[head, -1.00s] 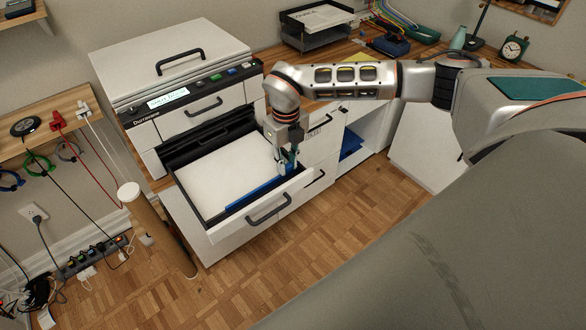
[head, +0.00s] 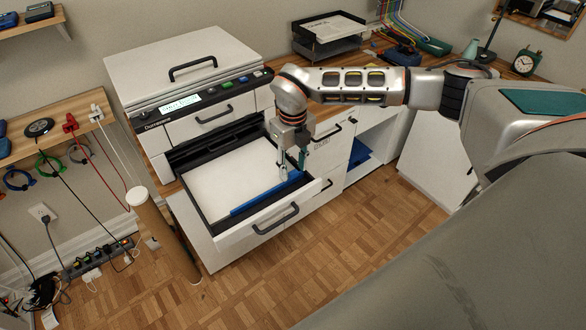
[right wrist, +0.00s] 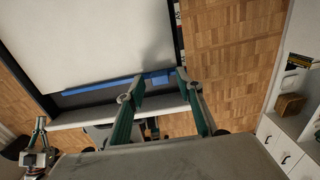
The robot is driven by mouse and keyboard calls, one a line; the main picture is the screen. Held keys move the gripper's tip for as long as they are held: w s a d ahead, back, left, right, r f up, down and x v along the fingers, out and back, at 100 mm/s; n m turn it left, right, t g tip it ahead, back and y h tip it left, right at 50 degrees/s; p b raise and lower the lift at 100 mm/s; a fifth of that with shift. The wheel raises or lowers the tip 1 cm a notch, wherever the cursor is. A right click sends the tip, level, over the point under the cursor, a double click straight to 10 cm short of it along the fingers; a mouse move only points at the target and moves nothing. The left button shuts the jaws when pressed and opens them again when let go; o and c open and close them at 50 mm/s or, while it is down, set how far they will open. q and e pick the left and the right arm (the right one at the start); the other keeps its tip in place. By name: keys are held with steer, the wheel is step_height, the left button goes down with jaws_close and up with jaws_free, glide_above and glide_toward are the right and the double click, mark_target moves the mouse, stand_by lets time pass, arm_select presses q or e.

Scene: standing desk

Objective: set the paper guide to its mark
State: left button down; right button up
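The blue paper guide (head: 262,196) lies along the front side of the white paper stack (head: 235,180) in the open drawer (head: 222,238). In the right wrist view, the guide (right wrist: 105,85) runs beside the paper's edge, with a raised tab (right wrist: 160,78) at its right part. My right gripper (head: 292,172) is low over the guide's right end. In the right wrist view, its fingers (right wrist: 155,88) are spread apart on either side of the tab. Small labels (right wrist: 178,18) show on the tray's side wall, partly cut off. What looks like my left gripper (right wrist: 38,140) is small at lower left there.
The white printer (head: 185,75) stands above the drawer. A cardboard tube (head: 165,235) stands left of the drawer, near a power strip (head: 98,258). Open shelving (head: 375,140) is at the right. The wooden floor (head: 340,240) in front is clear.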

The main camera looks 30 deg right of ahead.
step_height(320, 180, up, 11)
stand_by(0.3)
steer(key=shift+f, duration=0.1)
